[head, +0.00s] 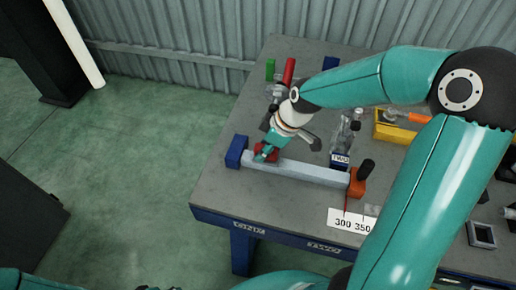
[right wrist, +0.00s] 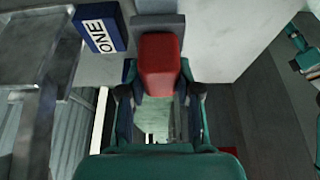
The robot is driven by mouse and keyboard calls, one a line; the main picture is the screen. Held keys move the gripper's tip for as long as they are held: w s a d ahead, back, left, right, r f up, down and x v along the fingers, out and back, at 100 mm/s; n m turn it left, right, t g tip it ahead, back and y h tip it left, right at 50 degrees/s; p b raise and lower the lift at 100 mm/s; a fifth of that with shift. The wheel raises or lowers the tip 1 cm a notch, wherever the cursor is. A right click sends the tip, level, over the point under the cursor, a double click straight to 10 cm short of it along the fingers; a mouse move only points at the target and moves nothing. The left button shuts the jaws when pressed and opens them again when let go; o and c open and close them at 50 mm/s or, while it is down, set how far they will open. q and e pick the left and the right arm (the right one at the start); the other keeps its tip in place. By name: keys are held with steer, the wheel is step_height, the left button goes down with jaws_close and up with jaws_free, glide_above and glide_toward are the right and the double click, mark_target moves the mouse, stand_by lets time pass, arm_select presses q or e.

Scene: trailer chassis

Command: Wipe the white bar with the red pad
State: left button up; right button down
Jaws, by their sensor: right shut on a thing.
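The white bar (head: 300,172) lies across the front of the workbench, between a blue block (head: 237,151) at its left end and an orange clamp (head: 357,183) with a black knob at its right end. My right gripper (head: 266,154) is shut on the red pad (head: 267,149), over the left end of the bar near the blue block. The red pad (right wrist: 160,65) shows between the fingers in the right wrist view. The pad is at or just above the bar; I cannot tell if it touches. My left gripper does not show.
Bottles (head: 346,130) and a box marked TWO (head: 341,159) stand behind the bar. A yellow bin (head: 392,129) is farther right. A white card (head: 350,221) lies in front of the clamp. Red (head: 289,70) and green (head: 270,69) items stand at the back. The bench's left part is clear.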

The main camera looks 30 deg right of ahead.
steer(key=shift+r+p, duration=2.1)
steer(key=shift+r, duration=0.9)
steer(key=shift+r+p, duration=1.05)
steer(key=shift+r, duration=0.5)
steer(key=shift+f, duration=0.1)
